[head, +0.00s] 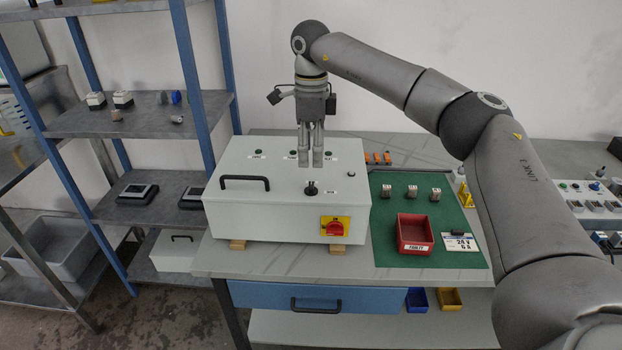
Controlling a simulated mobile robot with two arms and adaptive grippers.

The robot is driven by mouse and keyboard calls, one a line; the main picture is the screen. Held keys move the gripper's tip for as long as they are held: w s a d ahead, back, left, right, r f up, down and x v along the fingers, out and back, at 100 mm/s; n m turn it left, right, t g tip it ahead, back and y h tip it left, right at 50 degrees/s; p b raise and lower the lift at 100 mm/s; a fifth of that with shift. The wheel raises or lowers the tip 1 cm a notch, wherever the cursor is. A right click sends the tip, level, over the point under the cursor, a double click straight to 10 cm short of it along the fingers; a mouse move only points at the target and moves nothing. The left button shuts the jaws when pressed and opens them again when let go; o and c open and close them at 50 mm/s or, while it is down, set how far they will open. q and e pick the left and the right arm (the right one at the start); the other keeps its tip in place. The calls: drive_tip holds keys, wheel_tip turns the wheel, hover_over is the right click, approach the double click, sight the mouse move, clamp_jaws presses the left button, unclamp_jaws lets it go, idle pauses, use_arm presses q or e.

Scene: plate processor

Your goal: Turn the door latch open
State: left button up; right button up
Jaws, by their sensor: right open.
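A light grey box (232,185) stands on the workbench, with a black bar handle (245,181) on the left of its upper face. A small black knob (311,188), which looks like the door latch, sits right of the handle with a small label beside it. My right gripper (310,166) points down over the upper face, just above the knob in the picture. Its fingers are open with nothing between them. I cannot tell the exact height of the fingertips above the face. My left gripper is out of view.
A red rotary switch (335,228) on a yellow plate sticks out of the box's front. A green mat (386,246) on the right carries a red bin (415,232), small parts and a card. A shelf unit (75,125) stands close on the left. My right arm spans the right side.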

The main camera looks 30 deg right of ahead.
sight(311, 185)
wheel_tip(311, 185, down, 9)
drive_tip(key=shift+r+p, duration=0.2)
drive_tip(key=shift+p, duration=0.45)
drive_tip(key=c, duration=1)
